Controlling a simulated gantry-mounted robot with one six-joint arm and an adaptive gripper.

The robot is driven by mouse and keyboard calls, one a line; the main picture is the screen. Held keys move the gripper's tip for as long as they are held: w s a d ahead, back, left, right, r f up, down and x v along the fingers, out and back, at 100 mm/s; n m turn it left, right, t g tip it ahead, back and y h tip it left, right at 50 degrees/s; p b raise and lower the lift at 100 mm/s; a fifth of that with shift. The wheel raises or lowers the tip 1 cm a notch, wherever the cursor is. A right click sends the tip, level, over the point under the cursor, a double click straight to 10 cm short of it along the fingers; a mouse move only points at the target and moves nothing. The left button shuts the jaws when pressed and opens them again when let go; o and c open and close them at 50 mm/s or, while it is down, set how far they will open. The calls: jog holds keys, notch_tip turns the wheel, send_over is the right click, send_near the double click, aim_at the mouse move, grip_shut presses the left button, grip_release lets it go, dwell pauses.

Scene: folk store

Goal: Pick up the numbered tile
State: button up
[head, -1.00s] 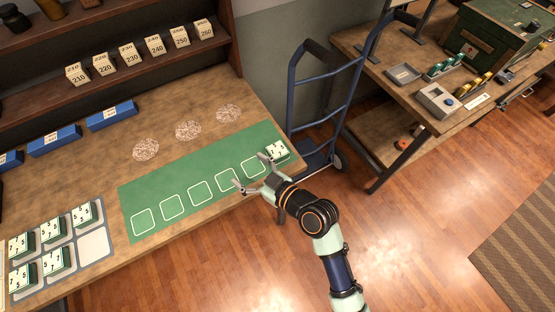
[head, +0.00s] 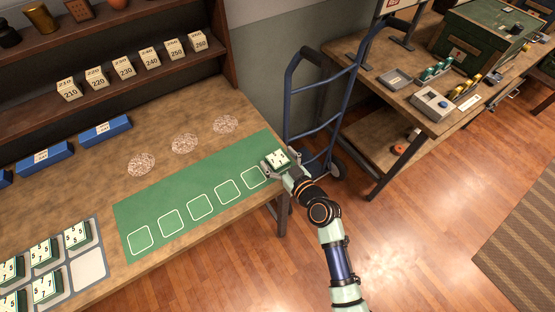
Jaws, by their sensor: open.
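A numbered tile (head: 275,158), white-topped with a green body, sits at the right end of the green mat (head: 150,197). My gripper (head: 277,164) is open at this tile, with a finger showing on either side of it. Whether the fingers touch the tile is too small to tell. More numbered tiles, one of them (head: 77,234) at the upper right, sit in a grey tray (head: 101,249) at the lower left. One tray slot is empty.
Outlined squares on the mat to the left of the tile are empty. Three speckled discs (head: 185,143) and blue blocks (head: 105,130) lie behind the mat. A blue hand truck (head: 289,105) stands just right of the table.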

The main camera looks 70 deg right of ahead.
aim_at(278, 159)
jog(key=shift+f, duration=0.1)
jog(key=shift+c, duration=0.2)
jog(key=shift+w, duration=0.1)
jog(key=c, duration=1.3)
notch_tip(278, 159, up, 20)
jog(key=p, duration=0.7)
